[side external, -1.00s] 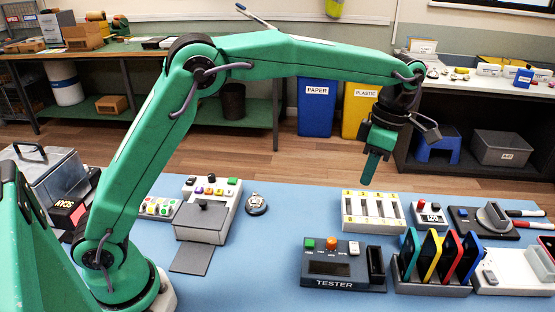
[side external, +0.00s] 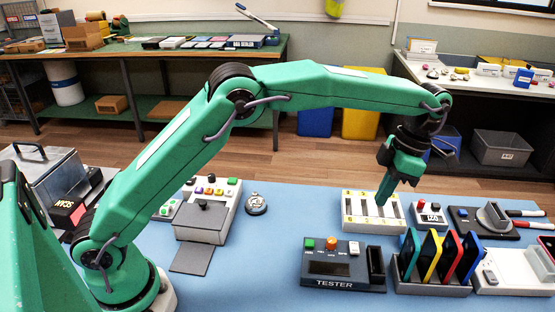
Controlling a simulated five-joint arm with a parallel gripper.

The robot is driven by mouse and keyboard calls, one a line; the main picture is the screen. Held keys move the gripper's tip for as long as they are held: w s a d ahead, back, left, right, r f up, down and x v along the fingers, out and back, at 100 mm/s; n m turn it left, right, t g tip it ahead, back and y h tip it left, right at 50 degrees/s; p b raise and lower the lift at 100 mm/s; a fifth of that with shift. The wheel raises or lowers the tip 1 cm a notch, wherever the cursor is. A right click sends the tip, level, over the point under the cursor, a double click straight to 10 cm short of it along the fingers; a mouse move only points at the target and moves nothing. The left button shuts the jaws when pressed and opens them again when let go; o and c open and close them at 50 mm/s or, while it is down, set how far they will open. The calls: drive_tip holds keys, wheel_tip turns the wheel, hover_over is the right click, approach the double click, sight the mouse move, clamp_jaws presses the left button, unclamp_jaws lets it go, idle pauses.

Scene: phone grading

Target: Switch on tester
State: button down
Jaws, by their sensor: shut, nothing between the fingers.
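The tester (side external: 344,268) is a dark grey box at the front middle of the blue table, with "TESTER" on its front. On top it has a green button (side external: 309,244), an orange knob (side external: 330,243), a small display (side external: 329,268) and an upright black slot at its right end. My gripper (side external: 381,203) is shut and empty, pointing down. In the picture it overlaps the white slotted tray behind the tester, above and right of the tester's buttons. I cannot tell its exact height. It appears apart from the tester.
A rack (side external: 432,284) of several coloured phones stands right of the tester. The white slotted tray (side external: 351,222) is behind it. Left of the tester, the blue table (side external: 262,262) is clear.

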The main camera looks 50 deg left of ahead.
drive_tip(key=shift+f, duration=0.15)
hover_over(355, 250)
drive_tip(key=f, duration=1.1)
drive_tip(key=shift+w+d+f, duration=0.1)
drive_tip(key=shift+w+f, duration=0.2)
drive_tip(key=shift+d+f, duration=0.1)
drive_tip(key=shift+f, duration=0.7)
drive_tip(key=shift+s+d+f, duration=0.15)
drive_tip(key=shift+f, duration=0.15)
drive_tip(key=shift+a, duration=0.2)
drive_tip(key=shift+w+a+r, duration=0.15)
drive_tip(key=shift+w+a, duration=0.25)
drive_tip(key=shift+w, duration=0.15)
drive_tip(key=shift+r, duration=0.1)
